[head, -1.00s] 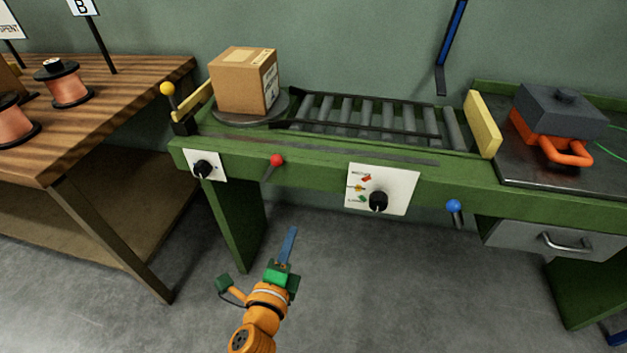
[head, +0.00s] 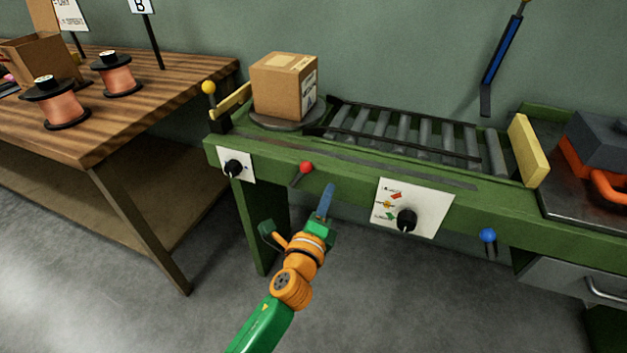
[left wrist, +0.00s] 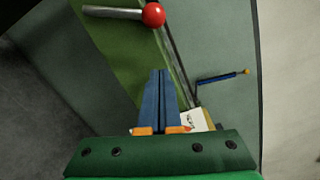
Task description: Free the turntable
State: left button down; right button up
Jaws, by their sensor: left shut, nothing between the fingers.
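The turntable (head: 288,124) is a grey disc at the left end of the green bench, with a cardboard box (head: 284,86) standing on it. A red-knobbed lever (head: 306,168) sticks out of the bench front below the turntable; its red knob also shows at the top of the left wrist view (left wrist: 153,15). My left gripper (head: 327,192) is shut and empty, its blue fingers pointing up in front of the bench, below and right of the red knob and apart from it. In the left wrist view its fingers (left wrist: 160,100) lie together. My right gripper is not in view.
A yellow-knobbed lever (head: 209,90) stands left of the turntable. Black dials (head: 233,168) and (head: 406,220) and a blue-knobbed lever (head: 488,236) are on the bench front. Rollers (head: 405,130) lead right to a yellow board (head: 528,150). A wooden table (head: 150,100) holds spools at left.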

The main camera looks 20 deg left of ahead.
aim_at(300, 174)
pick_arm(q)
jog(key=a, duration=0.1)
jog(key=w+a+r+p, duration=0.1)
jog(key=w+a, duration=0.1)
jog(key=shift+a+r+p, duration=0.15)
jog(key=shift+a+p, duration=0.2)
jog(key=shift+p, duration=0.05)
jog(key=shift+a+r+n+p, duration=0.2)
jog(key=shift+r+n+p, duration=0.1)
jog(key=shift+n, duration=0.1)
